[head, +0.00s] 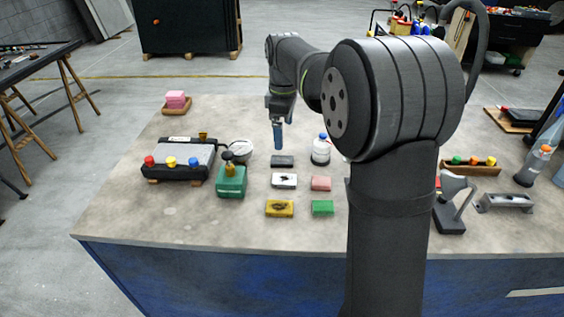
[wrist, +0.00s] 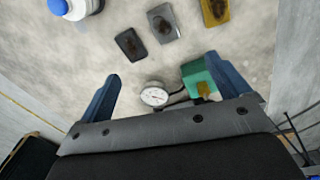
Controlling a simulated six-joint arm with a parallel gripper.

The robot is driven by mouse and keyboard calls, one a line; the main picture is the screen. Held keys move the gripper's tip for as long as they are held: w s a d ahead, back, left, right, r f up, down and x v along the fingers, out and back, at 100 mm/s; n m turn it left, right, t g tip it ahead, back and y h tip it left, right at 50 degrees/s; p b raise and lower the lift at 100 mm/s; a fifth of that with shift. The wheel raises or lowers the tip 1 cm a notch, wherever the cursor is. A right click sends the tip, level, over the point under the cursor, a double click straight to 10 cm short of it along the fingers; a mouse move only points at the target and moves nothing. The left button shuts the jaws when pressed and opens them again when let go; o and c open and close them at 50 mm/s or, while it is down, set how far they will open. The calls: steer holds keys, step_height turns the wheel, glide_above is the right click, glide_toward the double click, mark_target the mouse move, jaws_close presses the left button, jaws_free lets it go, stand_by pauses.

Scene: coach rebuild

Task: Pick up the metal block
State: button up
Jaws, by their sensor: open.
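A pale silver-grey block with a dark mark (head: 291,184), which looks like the metal block, lies flat on the table in the head view. It shows at the top of the wrist view (wrist: 167,34). A plain dark grey block (head: 283,161) lies just behind it, also seen in the wrist view (wrist: 131,44). A yellow block (head: 270,208), a pink block (head: 320,183) and a green block (head: 321,207) lie nearby. My gripper (head: 278,143) is above the table behind the blocks, pointing down. In the wrist view, its blue fingers (wrist: 168,90) are wide apart with nothing held.
A white bottle with a blue cap (head: 320,153) stands right of the dark block. A green box (head: 231,184), a round gauge (head: 241,146) and a black-and-grey case (head: 178,161) stand to the left. The table's front left (head: 160,215) is clear.

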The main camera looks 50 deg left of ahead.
steer(key=m, duration=0.4)
steer(key=m+t+y, duration=0.3)
steer(key=m, duration=0.9)
glide_above(282, 160)
steer(key=s+d, duration=0.2)
step_height(282, 160, down, 12)
steer(key=shift+s+f, duration=0.15)
steer(key=shift+f, duration=0.05)
steer(key=shift+x, duration=2.65)
steer(key=c, duration=1.3)
steer(key=shift+r, duration=0.1)
